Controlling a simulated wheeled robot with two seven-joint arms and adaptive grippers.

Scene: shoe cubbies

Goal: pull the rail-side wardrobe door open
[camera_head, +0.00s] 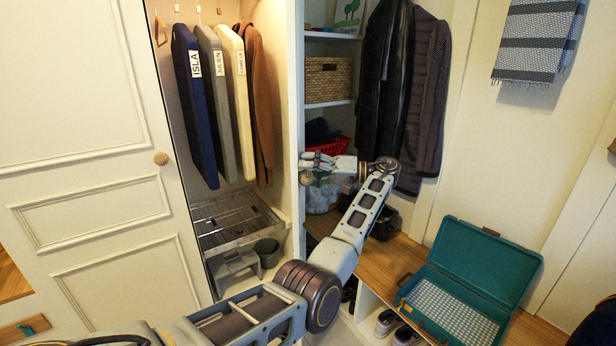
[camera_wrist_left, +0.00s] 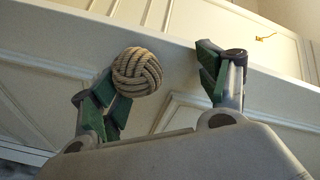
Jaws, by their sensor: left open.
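The rail-side door (camera_head: 297,110) stands swung out and shows almost edge-on as a narrow white strip right of the hanging clothes. Its round woven rope knob (camera_wrist_left: 137,72) shows in the left wrist view, between the open fingers and close to the left finger; I cannot tell whether they touch. My left gripper (camera_head: 308,166) is open at this door, on its right side, pointing left; in the left wrist view the fingers (camera_wrist_left: 165,85) are spread, with the panelled door (camera_wrist_left: 185,110) behind. My right gripper is not in view.
Another panelled door (camera_head: 95,225) with a knob (camera_head: 161,158) fills the left. Tagged garments (camera_head: 196,100) hang inside, above a wire rack (camera_head: 235,222). Right are shelves with a basket (camera_head: 328,80), hanging coats (camera_head: 400,90), and an open teal case (camera_head: 485,262) on a wooden bench (camera_head: 395,262).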

